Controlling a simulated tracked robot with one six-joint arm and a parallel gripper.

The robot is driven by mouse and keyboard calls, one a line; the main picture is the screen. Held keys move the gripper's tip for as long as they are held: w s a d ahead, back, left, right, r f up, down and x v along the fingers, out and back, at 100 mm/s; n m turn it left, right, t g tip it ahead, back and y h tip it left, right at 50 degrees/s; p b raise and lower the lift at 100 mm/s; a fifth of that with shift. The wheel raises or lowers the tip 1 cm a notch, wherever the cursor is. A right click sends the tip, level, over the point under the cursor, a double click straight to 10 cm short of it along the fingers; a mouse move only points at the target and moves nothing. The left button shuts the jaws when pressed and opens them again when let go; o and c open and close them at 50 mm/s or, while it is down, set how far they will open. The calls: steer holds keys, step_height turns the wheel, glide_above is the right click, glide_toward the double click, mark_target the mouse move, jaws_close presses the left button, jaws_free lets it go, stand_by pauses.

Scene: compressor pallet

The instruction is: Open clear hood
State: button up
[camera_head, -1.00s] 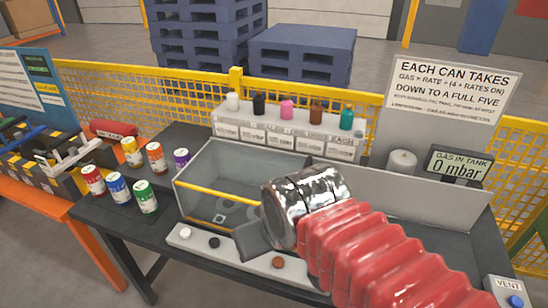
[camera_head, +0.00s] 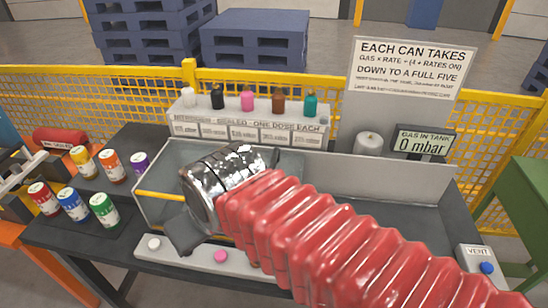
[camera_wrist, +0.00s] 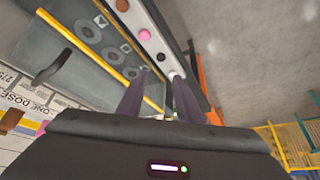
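The clear hood (camera_head: 153,212) is a see-through box on the dark bench, and it looks down. A yellow bar (camera_head: 160,196) runs along its front, partly hidden behind my arm. My gripper (camera_head: 183,232) is at the hood's front, above the grey button strip. In the wrist view, my gripper (camera_wrist: 160,95) has its two dark fingers apart with nothing clearly held between them. Two yellow bars show beyond the fingers, a long one (camera_wrist: 80,43) and a shorter one (camera_wrist: 112,42). Round pads (camera_wrist: 88,33) show through the hood. I cannot tell whether the fingers touch the hood.
Paint-like cans (camera_head: 104,210) stand left of the hood. A shelf (camera_head: 250,120) with several small bottles stands behind. White (camera_head: 154,243) and pink (camera_head: 221,256) buttons line the front strip. A display (camera_head: 424,142) reads 0 mbar. A vent box (camera_head: 477,258) is at the right.

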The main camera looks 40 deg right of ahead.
steer(key=w+d+r+m+g, duration=0.2)
steer(key=w+d+r+m, duration=0.15)
steer(key=d+r, duration=0.2)
step_height(320, 180, up, 4)
steer(key=r+m+g+y, duration=0.1)
steer(key=m+g, duration=0.1)
steer(key=m, duration=0.5)
glide_above(273, 164)
steer(key=s+d, duration=0.2)
steer(key=shift+s+f, duration=0.15)
steer(key=shift+f, duration=0.1)
steer(key=f, duration=0.4)
steer(key=w+a+f, duration=0.1)
steer(key=f, duration=0.4)
steer(key=w+f, duration=0.1)
steer(key=f, duration=0.3)
steer(key=shift+w+a+f, duration=0.1)
steer(key=shift+a+f, duration=0.2)
steer(key=shift+a, duration=0.05)
steer(key=shift+c, duration=0.2)
jaws_close()
